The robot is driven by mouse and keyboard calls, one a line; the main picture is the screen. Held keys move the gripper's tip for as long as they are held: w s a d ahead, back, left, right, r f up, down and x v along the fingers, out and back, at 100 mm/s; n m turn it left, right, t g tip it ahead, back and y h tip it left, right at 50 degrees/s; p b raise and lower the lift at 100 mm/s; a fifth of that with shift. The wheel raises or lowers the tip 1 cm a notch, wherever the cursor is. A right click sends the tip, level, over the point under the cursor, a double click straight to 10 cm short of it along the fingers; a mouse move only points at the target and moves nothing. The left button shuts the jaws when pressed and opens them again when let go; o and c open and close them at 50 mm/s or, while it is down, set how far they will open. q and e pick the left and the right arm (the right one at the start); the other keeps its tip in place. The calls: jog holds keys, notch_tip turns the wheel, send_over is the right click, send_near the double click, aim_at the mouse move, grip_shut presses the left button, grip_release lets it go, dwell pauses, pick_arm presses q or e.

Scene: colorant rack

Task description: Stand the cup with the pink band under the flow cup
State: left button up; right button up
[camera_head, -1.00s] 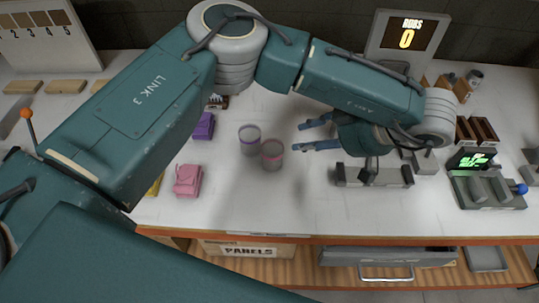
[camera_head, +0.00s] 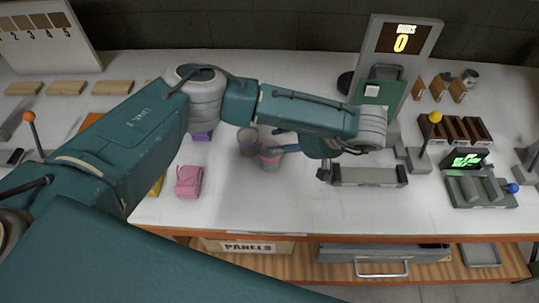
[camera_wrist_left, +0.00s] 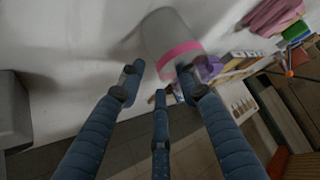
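The cup with the pink band (camera_head: 270,162) stands on the white bench, left of its middle. In the left wrist view the pink-band cup (camera_wrist_left: 166,32) is just beyond the fingertips. My left gripper (camera_head: 278,142) reaches in from the right, its fingers at the cup and partly covering it. In the left wrist view my gripper's fingers (camera_wrist_left: 160,84) are spread, and I cannot tell whether they touch the cup. I cannot clearly identify the flow cup. My right gripper is not in view.
A pink bag (camera_head: 188,180) lies left of the cups. A grey tray-like fixture (camera_head: 368,176) is to the right, with a green-screen device (camera_head: 478,180) beyond it. A display (camera_head: 402,48) reading 0 stands behind. The bench front between bag and fixture is clear.

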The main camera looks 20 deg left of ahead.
pick_arm(q)
grip_shut()
jog(key=shift+d+r, duration=0.1)
jog(key=shift+r, duration=0.05)
